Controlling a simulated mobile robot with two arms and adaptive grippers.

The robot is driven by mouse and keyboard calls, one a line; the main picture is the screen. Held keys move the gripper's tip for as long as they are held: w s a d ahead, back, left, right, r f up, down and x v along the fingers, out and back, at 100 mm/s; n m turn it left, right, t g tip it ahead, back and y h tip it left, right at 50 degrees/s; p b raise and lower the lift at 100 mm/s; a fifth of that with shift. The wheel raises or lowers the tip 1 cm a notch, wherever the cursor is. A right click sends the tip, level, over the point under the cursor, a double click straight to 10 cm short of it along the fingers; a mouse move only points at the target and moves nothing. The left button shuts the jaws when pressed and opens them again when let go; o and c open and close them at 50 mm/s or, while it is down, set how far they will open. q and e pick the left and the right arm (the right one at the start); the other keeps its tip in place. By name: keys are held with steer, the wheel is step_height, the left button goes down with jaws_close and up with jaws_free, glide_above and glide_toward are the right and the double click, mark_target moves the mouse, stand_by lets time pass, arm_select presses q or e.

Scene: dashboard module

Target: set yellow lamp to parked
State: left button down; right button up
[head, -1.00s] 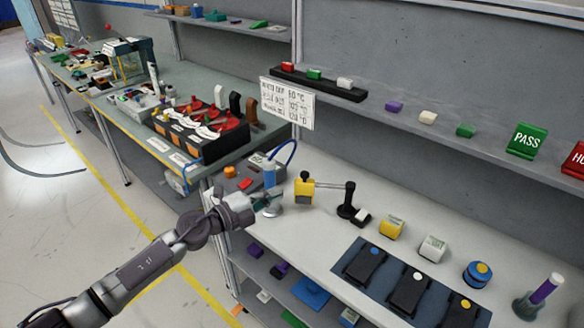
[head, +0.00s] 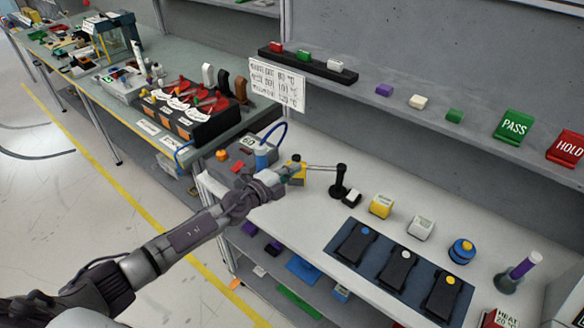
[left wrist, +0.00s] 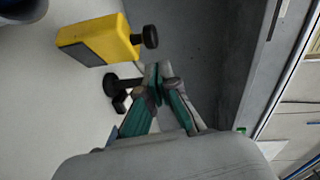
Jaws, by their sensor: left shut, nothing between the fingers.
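The yellow lamp's head (head: 300,178) is a yellow block on a thin swing arm. The arm runs right to a black post (head: 339,180) on the white bench. In the left wrist view the yellow head (left wrist: 95,42) is at the upper left, with a black knob (left wrist: 150,37) on its end. My left gripper (head: 294,168) is beside the head and partly covers it in the head view. In the left wrist view its green-padded fingers (left wrist: 158,76) are shut and empty. Contact with the lamp cannot be told. My right gripper is not in view.
A blue cylinder (head: 262,156) with a hose stands left of the lamp. A yellow block (head: 381,206), a white block (head: 420,228) and a dark mat (head: 372,279) with black pedals lie to the right. A grey shelf (head: 400,105) runs above.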

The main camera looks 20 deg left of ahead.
arm_select(q)
steer(key=shift+w+a+f+b, duration=0.1)
steer(key=shift+w+a+b, duration=0.15)
steer(key=shift+w, duration=0.25)
steer(key=shift+w+a+f+b, duration=0.1)
steer(key=shift+w+a+b, duration=0.1)
steer(key=shift+w, duration=0.25)
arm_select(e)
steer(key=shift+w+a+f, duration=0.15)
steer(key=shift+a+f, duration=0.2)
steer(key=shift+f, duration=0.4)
